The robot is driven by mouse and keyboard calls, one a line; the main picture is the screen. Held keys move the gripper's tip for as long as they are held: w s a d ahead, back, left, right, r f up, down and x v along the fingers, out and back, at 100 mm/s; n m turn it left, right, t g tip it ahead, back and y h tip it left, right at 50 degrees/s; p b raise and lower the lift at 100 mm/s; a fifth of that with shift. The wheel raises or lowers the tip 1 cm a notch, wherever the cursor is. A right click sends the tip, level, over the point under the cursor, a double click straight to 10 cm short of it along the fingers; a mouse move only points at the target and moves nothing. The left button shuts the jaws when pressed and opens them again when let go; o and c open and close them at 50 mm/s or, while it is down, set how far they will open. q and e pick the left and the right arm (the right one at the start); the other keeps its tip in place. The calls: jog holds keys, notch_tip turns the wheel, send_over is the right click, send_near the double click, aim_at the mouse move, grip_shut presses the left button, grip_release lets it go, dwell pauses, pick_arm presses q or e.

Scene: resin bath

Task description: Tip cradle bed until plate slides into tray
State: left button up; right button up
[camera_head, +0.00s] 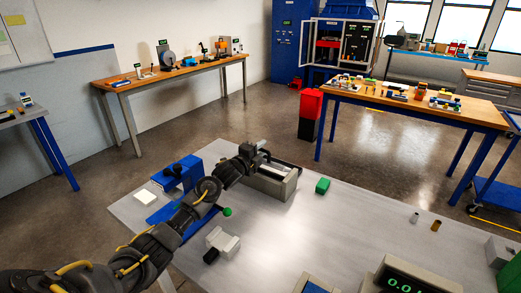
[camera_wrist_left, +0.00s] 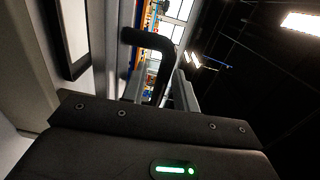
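A grey box-like tray (camera_head: 268,187) stands on the near table, with a dark frame (camera_head: 287,161) along its far side. My left gripper (camera_head: 257,154) is over the far left end of this tray. In the left wrist view a black bent handle (camera_wrist_left: 152,41) runs down between the two grey fingers of my left gripper (camera_wrist_left: 160,92). I cannot tell whether the fingers press on it. The arm and gripper hide part of the tray, and I cannot make out the cradle bed or a plate on it. My right gripper is not in view.
A blue fixture (camera_head: 182,174) with a black knob stands left of the tray. A green block (camera_head: 322,185) lies to its right. White blocks (camera_head: 224,241) and a display box (camera_head: 408,277) are nearer. The table's middle right is mostly clear.

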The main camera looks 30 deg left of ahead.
pick_arm(q)
jog(key=shift+c, duration=0.2)
grip_shut()
jog(key=p, duration=0.1)
jog(key=w+r+g+p, duration=0.1)
jog(key=p, duration=0.1)
jog(key=shift+w+r, duration=0.1)
jog(key=shift+r, duration=0.15)
jog(key=shift+w+f+g+p, duration=0.1)
jog(key=shift+w+g+p, duration=0.1)
jog(key=shift+g+p, duration=0.2)
jog(key=shift+f, duration=0.2)
jog(key=shift+o, duration=0.2)
grip_release()
jog(key=shift+w+d, duration=0.1)
